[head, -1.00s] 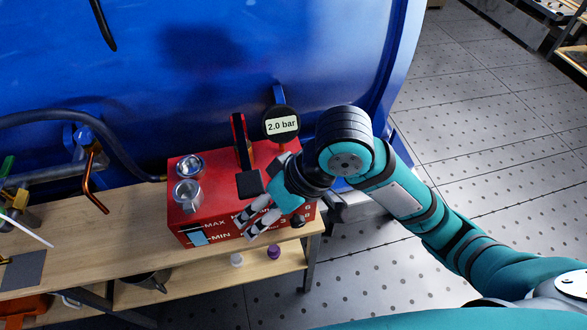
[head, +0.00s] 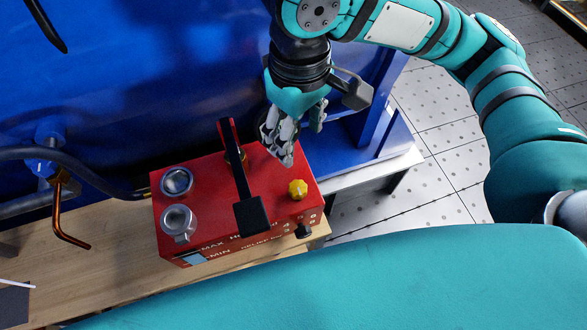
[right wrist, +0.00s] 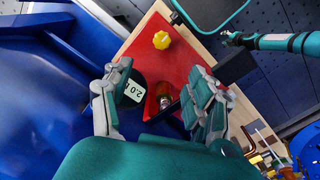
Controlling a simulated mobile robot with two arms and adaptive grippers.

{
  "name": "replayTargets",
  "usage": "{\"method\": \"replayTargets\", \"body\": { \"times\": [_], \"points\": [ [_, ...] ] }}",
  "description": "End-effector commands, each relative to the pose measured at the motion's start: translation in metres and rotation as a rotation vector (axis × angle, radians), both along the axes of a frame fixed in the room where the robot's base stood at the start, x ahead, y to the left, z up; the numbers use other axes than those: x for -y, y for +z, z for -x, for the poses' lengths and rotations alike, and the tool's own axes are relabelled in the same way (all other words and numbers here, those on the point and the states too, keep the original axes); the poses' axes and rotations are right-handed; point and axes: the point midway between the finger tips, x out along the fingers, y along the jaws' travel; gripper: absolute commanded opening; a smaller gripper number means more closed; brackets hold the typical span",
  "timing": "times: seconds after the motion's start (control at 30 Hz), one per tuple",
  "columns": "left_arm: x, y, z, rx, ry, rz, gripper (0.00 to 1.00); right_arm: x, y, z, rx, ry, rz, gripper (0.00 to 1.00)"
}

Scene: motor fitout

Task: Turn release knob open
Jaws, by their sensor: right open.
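A red pump box (head: 195,235) stands on the wooden bench and also shows in the right wrist view (right wrist: 181,60). A yellow lobed knob (head: 297,189) sits on its top; it also shows in the right wrist view (right wrist: 161,40). A small black knob (head: 303,231) is on the front face. I cannot tell which is the release knob. My right gripper (head: 292,143) is open and empty, above the box's back right part, behind the yellow knob and apart from it. In the right wrist view, the gauge (right wrist: 133,91) shows between the fingers. My left gripper is out of view.
A black lever (head: 252,214) rises from the box's middle, left of my right gripper. Two metal cylinders (head: 177,222) are at the box's left. A blue tank (head: 120,80) stands behind.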

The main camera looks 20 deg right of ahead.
Motion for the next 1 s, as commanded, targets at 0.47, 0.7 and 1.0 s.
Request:
{"method": "replayTargets", "body": {
  "times": [0.47,0.7,1.0],
  "points": [
    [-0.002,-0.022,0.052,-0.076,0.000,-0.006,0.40,0.000,-0.102,0.001,-0.004,0.000,0.000,0.59],
    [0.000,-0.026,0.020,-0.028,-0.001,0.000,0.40,0.000,-0.145,0.001,-0.002,0.001,-0.001,0.59],
    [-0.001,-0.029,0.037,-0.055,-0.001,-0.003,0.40,0.000,-0.165,0.001,0.001,0.002,-0.003,0.59]
  ]
}}
